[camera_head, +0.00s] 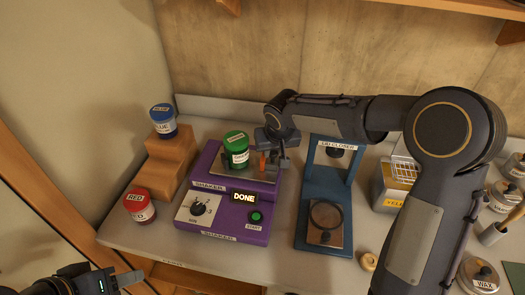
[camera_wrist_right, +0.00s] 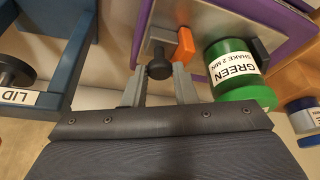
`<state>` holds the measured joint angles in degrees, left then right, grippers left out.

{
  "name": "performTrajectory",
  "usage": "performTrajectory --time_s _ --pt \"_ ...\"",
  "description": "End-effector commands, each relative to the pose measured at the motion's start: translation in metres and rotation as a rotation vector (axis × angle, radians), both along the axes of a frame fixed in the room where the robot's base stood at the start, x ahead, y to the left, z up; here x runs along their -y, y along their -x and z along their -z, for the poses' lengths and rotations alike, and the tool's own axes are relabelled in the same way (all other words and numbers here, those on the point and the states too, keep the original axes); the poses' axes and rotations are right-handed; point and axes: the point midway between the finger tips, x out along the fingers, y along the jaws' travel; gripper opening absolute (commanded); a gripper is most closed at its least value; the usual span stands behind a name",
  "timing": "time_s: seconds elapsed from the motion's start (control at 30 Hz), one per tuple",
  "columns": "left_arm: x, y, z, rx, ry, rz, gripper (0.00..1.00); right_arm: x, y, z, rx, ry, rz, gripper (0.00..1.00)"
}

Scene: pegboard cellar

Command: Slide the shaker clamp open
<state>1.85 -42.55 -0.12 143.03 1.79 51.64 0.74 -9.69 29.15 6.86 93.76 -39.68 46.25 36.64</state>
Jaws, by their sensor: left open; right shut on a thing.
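The purple shaker (camera_head: 184,213) stands on the bench, with a lit "DONE" display and a green start button. A green-lidded jar (camera_head: 236,152) labelled "GREEN" sits on its metal plate, and it also shows in the right wrist view (camera_wrist_right: 228,62). The orange clamp block (camera_wrist_right: 184,44) is close beside the jar, with a dark pad on the jar's far side. My right gripper (camera_wrist_right: 159,80) is shut on the clamp's black knob (camera_wrist_right: 159,66). In the head view its fingers are partly hidden by the wrist. My left gripper (camera_head: 112,283) is open and empty at the bottom left.
A blue lid closer (camera_head: 325,190) stands right of the shaker. A wooden step stand (camera_head: 172,160) holds a blue jar (camera_head: 162,121); a red jar (camera_head: 139,204) is in front. The bench front is mostly clear.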

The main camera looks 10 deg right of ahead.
Motion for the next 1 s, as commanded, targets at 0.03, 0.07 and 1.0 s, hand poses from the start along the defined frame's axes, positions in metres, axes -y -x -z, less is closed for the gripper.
performTrajectory --time_s 0.03,0.07,1.0 --pt "0.000 0.000 0.002 0.000 0.000 0.000 0.48 0.003 0.001 0.000 0.002 -0.002 0.001 0.00" --pt "0.000 0.000 0.002 0.000 0.000 0.000 0.48 0.003 0.002 0.000 0.002 -0.003 0.001 0.00" --pt "0.000 0.000 0.011 0.000 0.000 0.000 0.48 0.002 0.020 -0.046 0.006 -0.003 0.000 0.34"
